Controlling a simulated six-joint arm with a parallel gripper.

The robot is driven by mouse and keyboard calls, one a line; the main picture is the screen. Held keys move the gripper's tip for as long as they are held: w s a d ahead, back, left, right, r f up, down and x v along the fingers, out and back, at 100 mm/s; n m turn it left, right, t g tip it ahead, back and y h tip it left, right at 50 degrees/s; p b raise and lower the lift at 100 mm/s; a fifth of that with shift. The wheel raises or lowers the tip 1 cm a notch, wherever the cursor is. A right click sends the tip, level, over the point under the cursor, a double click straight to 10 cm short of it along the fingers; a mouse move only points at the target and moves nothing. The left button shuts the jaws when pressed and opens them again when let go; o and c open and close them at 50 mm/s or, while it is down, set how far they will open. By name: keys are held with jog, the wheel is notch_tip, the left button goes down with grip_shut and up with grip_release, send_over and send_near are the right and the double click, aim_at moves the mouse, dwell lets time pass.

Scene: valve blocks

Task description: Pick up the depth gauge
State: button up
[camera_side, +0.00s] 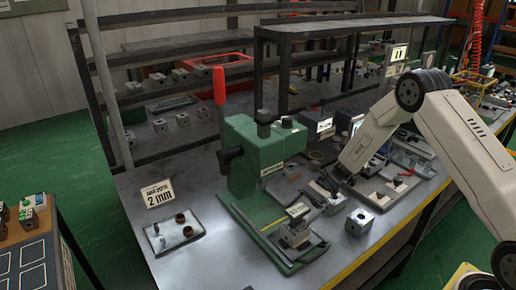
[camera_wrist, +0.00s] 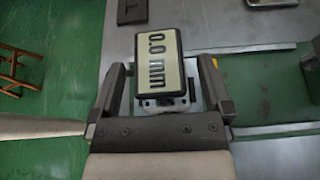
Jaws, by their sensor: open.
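The depth gauge (camera_wrist: 158,62) has a dark frame and a pale display that reads 0.0 mm in the wrist view. In the side view, a small display that looks like the gauge (camera_side: 297,209) sits on a grey metal block on the green base of the press. My gripper (camera_wrist: 162,68) is open, with one finger on each side of the gauge in the wrist view. I cannot tell whether the fingers touch it. In the side view my gripper (camera_side: 322,188) is just right of the block, angled down; its fingertips are hard to make out.
A green press (camera_side: 262,155) with a red-handled lever (camera_side: 219,88) stands just behind. A 2 mm sign (camera_side: 158,193) and a grey plate (camera_side: 174,232) with small parts lie left. A metal block (camera_side: 359,222) stands right.

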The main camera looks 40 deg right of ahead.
jog(key=shift+x, duration=0.8)
grip_shut()
jog(key=shift+r, duration=0.15)
